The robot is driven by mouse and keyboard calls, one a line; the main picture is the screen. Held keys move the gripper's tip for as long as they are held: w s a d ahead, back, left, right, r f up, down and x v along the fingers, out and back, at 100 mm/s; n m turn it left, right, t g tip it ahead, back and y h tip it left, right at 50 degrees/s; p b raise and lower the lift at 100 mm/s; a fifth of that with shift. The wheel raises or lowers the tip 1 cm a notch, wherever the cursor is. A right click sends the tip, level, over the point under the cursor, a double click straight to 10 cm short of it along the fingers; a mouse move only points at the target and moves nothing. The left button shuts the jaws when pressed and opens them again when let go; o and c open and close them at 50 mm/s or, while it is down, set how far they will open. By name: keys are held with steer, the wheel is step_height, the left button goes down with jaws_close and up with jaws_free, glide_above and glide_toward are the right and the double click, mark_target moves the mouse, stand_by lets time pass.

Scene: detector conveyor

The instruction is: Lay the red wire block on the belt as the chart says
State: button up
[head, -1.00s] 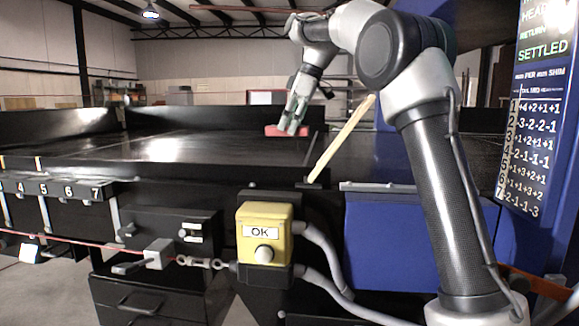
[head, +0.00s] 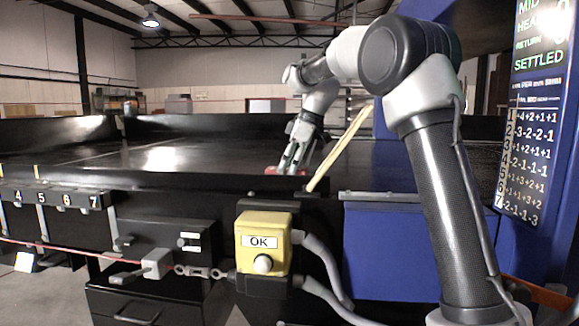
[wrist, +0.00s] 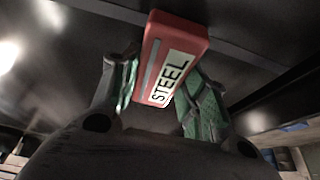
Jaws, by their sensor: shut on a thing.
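A red block (wrist: 178,58) with a white label reading STEEL sits between the green finger pads of my gripper (wrist: 163,95) in the wrist view. My gripper is shut on it. In the head view my gripper (head: 293,160) reaches down over the black belt (head: 165,157), and a bit of the red block (head: 272,170) shows low beside the fingers. The near rail partly hides it, so I cannot tell whether it touches the belt. The chart (head: 525,165) is on the blue post at right, with numbered rows of plus and minus figures; its upper screen reads SETTLED.
A pale slanted stick (head: 340,148) stands at the belt's near edge, close right of my gripper. A yellow OK button box (head: 263,243) is in front. Numbered slots (head: 52,197) line the left front. A blue box (head: 385,245) stands right of the button. The belt's left is clear.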

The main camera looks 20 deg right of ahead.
steer(key=o, duration=1.1)
steer(key=v, duration=1.2)
